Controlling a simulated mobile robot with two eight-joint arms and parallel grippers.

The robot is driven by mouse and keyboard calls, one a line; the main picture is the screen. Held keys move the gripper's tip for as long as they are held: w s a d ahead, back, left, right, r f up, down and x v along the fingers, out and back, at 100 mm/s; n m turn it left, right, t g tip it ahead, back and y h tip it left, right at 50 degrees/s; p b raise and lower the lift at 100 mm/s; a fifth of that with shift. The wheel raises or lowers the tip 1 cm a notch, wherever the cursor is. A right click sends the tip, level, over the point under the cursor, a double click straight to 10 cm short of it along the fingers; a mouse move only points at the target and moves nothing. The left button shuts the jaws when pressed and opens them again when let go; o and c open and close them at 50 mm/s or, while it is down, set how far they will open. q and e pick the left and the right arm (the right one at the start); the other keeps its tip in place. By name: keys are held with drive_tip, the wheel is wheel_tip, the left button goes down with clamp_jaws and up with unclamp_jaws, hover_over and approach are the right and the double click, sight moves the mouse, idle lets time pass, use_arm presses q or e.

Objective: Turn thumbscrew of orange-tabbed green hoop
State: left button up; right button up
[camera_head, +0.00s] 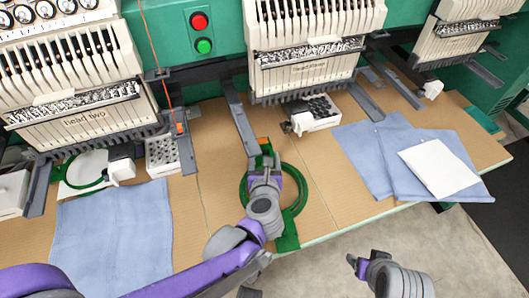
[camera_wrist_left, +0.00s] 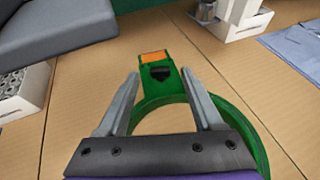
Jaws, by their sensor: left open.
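The green hoop (camera_head: 303,193) lies flat on the tan table, partly covered by my left arm. Its orange tab (camera_head: 262,141) is at the far end and also shows in the left wrist view (camera_wrist_left: 153,57). A small black thumbscrew (camera_wrist_left: 160,73) sits just in front of the orange tab. My left gripper (camera_head: 264,163) is over the hoop, open and empty. In the left wrist view its fingers (camera_wrist_left: 160,77) point toward the tab, one on each side of the thumbscrew, apart from it. My right gripper (camera_head: 357,265) is off the table's front edge; its jaw opening is unclear.
Embroidery heads (camera_head: 305,65) overhang the back, with grey arms (camera_head: 240,120) reaching near the hoop. White boxes (camera_head: 317,113) stand behind. Another green hoop (camera_head: 75,184) is at left. Blue cloths (camera_head: 112,240) lie left and right, with a white sheet (camera_head: 440,167) at right.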

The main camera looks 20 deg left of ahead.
use_arm(q)
drive_tip(key=p+v, duration=0.1)
drive_tip(key=v, duration=0.6)
drive_tip(key=shift+s+r, duration=0.2)
drive_tip(key=shift+s, duration=0.1)
use_arm(e)
drive_tip(key=shift+w+r, duration=0.1)
drive_tip(key=shift+r, duration=0.65)
